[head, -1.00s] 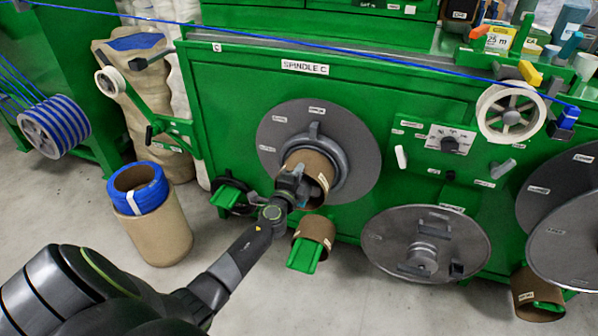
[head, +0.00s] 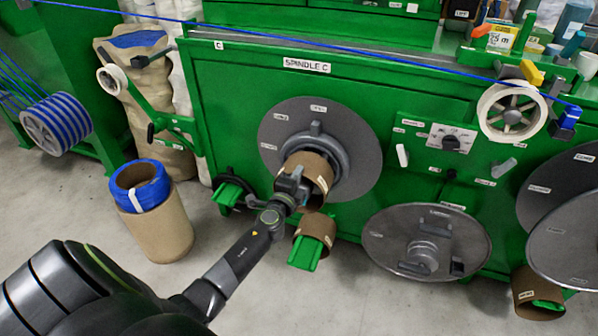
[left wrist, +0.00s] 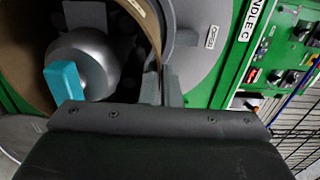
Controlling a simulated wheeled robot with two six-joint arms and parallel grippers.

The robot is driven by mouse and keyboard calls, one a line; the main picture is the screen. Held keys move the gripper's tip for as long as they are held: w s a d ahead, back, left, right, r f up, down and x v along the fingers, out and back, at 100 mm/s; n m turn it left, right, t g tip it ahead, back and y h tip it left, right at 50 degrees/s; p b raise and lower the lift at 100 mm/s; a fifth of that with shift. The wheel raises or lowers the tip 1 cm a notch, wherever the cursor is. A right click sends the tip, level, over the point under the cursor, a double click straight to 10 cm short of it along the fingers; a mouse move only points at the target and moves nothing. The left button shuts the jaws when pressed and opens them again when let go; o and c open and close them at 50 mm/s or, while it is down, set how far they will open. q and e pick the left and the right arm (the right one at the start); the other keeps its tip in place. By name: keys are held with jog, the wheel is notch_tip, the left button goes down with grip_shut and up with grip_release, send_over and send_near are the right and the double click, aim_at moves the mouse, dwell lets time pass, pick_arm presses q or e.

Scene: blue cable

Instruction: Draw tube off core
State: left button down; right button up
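The brown cardboard tube (head: 319,168) sits around the core at the middle of the grey disc (head: 355,130) under the SPINDLE C label. My left gripper (head: 294,186) is at the tube's near end. In the left wrist view, my left gripper's fingers (left wrist: 161,88) are close together with the tube's wall (left wrist: 144,18) between them, so it looks shut on the rim. Inside the tube show a rounded grey core end (left wrist: 92,62) and a cyan tab (left wrist: 63,82). How far the tube still covers the core is hidden. My right gripper is not in view.
Another cardboard tube (head: 318,226) sits on a green holder below. A grey reel (head: 390,250) is at lower right. A brown bin with a blue coil (head: 150,185) stands left on open floor. A blue cable (head: 330,48) runs across the top.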

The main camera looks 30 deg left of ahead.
pick_arm(q)
jog(key=v, duration=1.5)
jog(key=shift+s+d, duration=0.2)
jog(key=shift+s, duration=0.15)
dwell(0.9)
dwell(0.4)
